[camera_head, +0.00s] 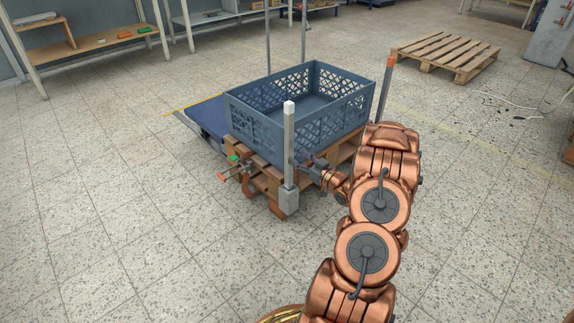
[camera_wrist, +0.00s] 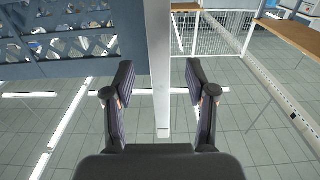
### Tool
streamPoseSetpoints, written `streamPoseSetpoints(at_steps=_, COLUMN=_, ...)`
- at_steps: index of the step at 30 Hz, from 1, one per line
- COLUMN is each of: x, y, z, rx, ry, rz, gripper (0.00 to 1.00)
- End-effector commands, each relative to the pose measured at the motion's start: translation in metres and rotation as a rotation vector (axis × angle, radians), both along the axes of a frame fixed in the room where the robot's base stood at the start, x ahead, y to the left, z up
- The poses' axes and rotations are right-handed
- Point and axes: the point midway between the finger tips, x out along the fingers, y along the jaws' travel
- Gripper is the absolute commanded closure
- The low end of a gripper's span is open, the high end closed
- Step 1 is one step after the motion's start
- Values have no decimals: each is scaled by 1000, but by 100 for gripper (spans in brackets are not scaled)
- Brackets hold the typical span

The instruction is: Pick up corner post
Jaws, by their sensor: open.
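The corner post (camera_head: 289,140) is a slim, light grey square upright with a white cap and a thicker grey foot. It stands at the near corner of the cart, in front of the crate. My gripper (camera_head: 301,164) is at its right side, around mid-height. In the wrist view the post (camera_wrist: 158,40) runs vertically between the two spread fingers of my gripper (camera_wrist: 158,82). A gap shows on each side, and the fingers are not closed on it. Whether anything touches the post at depth I cannot tell.
A blue-grey mesh crate (camera_head: 317,128) sits on the wooden cart right behind the post. Another post with an orange cap (camera_head: 385,88) stands at its right. A clamp with red and green handles (camera_head: 232,167) is left of the post. A pallet (camera_head: 446,55) lies farther back; floor at left is clear.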

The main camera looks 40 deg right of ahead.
Motion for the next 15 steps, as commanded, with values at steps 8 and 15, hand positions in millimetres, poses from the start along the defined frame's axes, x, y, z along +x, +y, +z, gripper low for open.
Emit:
streamPoseSetpoints(at_steps=8, x=24, y=2, z=-6, rx=0, ry=-1, rz=4, gripper=44)
streamPoseSetpoints(at_steps=15, x=52, y=1, z=-7, rx=-1, ry=3, rz=4, gripper=44)
